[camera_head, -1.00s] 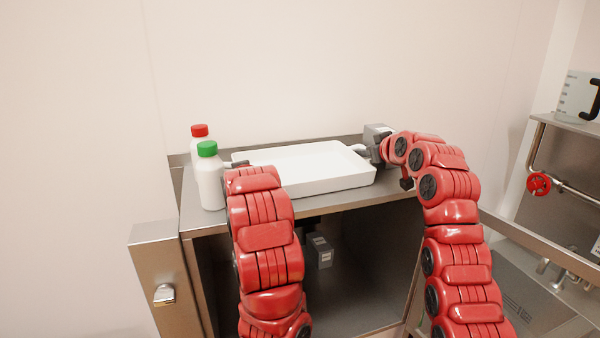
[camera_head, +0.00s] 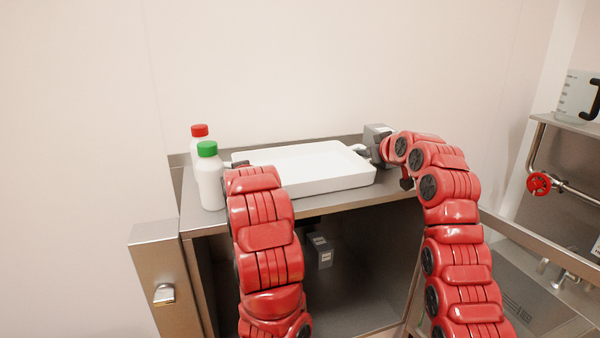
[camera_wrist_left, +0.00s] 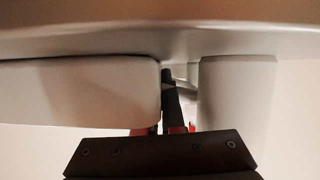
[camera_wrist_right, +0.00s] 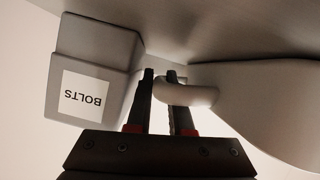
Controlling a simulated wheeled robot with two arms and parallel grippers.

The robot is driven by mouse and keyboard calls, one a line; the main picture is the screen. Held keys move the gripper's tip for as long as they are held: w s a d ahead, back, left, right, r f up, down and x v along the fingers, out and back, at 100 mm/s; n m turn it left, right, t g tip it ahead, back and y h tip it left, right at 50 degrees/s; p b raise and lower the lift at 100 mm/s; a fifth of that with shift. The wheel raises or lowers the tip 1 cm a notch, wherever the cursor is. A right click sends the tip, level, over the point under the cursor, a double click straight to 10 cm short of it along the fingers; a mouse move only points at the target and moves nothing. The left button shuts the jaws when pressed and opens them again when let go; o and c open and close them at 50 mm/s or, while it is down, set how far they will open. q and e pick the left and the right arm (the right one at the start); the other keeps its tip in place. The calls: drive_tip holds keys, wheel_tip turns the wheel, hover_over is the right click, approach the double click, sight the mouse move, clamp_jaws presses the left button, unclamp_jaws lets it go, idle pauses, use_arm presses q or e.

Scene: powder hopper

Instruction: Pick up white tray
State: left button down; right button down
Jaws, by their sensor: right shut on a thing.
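The white tray (camera_head: 318,182) sits level on the grey metal counter, with its near side toward me. My right gripper (camera_wrist_right: 160,74) is at the tray's right end, shut on the tray's handle (camera_wrist_right: 188,94); the handle's loop partly covers one finger. My left gripper (camera_wrist_left: 170,76) is at the tray's left end, between the tray wall (camera_wrist_left: 80,92) and a white bottle (camera_wrist_left: 238,95). One left finger shows; the other is mostly hidden behind the tray, so its opening cannot be told.
The green-capped bottle (camera_head: 209,178) and a red-capped bottle (camera_head: 200,132) stand close left of the tray. A grey box labelled BOLTS (camera_wrist_right: 90,90) stands beside my right gripper. The counter (camera_head: 205,222) has an open space below. A shelf with a measuring jug (camera_head: 575,97) is at right.

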idle(0.8)
